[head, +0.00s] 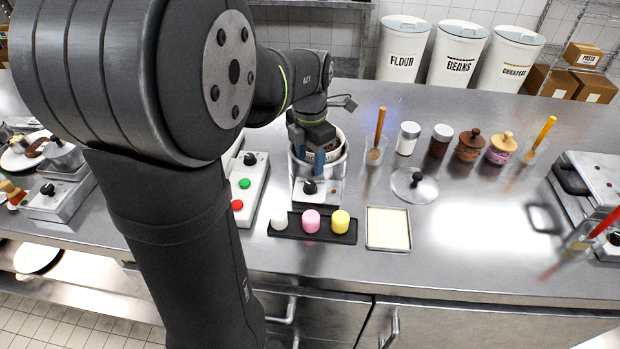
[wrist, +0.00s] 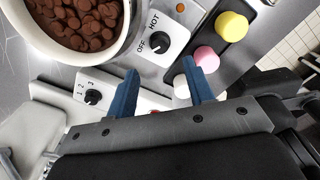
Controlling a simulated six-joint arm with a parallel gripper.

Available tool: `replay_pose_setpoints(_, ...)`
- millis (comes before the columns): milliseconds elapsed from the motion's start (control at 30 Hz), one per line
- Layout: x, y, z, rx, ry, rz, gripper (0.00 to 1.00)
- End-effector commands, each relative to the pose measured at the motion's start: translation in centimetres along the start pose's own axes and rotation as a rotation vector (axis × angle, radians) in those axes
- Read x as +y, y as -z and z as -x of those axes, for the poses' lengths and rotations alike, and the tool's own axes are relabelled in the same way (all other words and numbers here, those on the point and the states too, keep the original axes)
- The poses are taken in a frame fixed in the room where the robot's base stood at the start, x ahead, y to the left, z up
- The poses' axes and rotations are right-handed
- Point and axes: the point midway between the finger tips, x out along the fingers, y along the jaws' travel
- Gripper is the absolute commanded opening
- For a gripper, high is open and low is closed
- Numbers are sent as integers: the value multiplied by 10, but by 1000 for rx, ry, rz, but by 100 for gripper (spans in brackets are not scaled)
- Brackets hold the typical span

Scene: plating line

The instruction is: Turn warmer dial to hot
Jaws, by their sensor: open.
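The warmer (head: 327,190) is a metal and white unit with a round pot (head: 342,166) in it. In the wrist view the pot (wrist: 128,38) holds brown chocolate discs. The warmer's black dial (wrist: 156,43) sits on a white panel marked OFF and HOT, and it also shows in the head view (head: 310,187). I cannot tell for sure which mark it points at. My gripper (wrist: 159,68) is open with its blue fingers apart and nothing between them. In the head view my gripper (head: 312,150) is over the pot, behind the dial. The dial lies beyond the fingertips, apart from them.
A white control box (head: 250,190) with a 1-2-3 knob (wrist: 93,97) and green and red buttons stands left of the warmer. A dark tray (head: 346,238) with white, pink and yellow pieces lies in front. A glass lid (head: 414,186) and jars stand to the right.

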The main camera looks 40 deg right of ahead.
Motion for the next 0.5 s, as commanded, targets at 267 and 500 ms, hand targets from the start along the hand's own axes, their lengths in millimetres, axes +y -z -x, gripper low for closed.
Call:
replay_pose_setpoints(267, 0, 0, -54, 2, 2, 0, 48)
replay_pose_setpoints(500, 0, 0, -74, 0, 1, -1, 48)
